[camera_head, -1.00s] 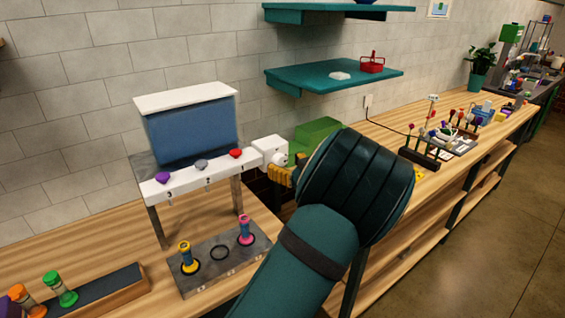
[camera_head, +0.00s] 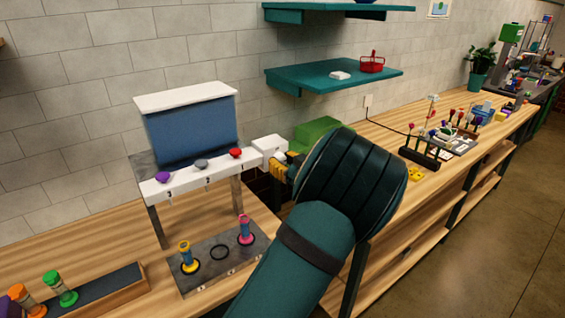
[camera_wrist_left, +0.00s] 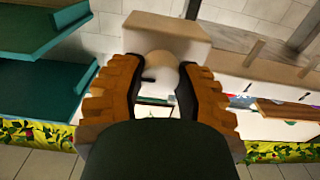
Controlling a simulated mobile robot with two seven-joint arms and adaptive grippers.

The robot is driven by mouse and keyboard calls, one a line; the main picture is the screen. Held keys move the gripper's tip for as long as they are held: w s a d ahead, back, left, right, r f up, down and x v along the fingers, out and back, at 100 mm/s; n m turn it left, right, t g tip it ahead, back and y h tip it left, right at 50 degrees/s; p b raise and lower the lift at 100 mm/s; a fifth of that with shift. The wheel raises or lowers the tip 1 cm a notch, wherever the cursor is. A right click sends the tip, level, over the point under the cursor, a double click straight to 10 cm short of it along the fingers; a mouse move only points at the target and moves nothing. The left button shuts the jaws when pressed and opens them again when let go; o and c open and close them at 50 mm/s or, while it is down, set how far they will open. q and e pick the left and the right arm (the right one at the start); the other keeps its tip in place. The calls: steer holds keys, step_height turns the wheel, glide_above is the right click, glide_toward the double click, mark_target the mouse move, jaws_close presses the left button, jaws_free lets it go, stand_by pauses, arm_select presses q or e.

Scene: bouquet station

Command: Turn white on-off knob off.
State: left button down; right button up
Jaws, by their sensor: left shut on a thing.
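The white on-off knob (camera_wrist_left: 160,66) sits on the face of a white box (camera_wrist_left: 165,30) in the left wrist view. The same box shows in the head view (camera_head: 267,143) at the right end of the dispenser's white rail. My left gripper (camera_head: 279,166) reaches the box from the right, its orange-yellow fingers at the knob. In the wrist view my left gripper (camera_wrist_left: 163,85) has one ridged finger on each side of the knob and is shut on it. In the head view the fingers and wrist hide most of the knob. My right gripper is not in view.
The dispenser has a blue tank (camera_head: 195,131) and a rail with purple, grey and red knobs (camera_head: 235,152). A grey plate (camera_head: 219,277) below holds two vials. A green box (camera_head: 318,131) stands behind my wrist. A teal shelf (camera_head: 320,80) hangs above.

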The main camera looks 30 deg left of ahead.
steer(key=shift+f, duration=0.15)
arm_select(q)
steer(key=n+b, duration=0.3)
steer(key=n, duration=0.1)
steer(key=shift+f+n, duration=0.15)
steer(key=shift+n, duration=0.15)
steer(key=n+b, duration=1)
steer(key=b, duration=0.1)
steer(key=shift+a+n, duration=0.1)
steer(key=shift+n, duration=0.3)
steer(key=n+b, duration=0.2)
steer(key=b, duration=0.1)
steer(key=shift+n, duration=0.3)
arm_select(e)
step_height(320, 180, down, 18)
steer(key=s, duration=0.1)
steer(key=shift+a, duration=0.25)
arm_select(q)
steer(key=shift+r+b, duration=0.2)
steer(key=shift+b, duration=0.1)
steer(key=c, duration=0.5)
jaws_free()
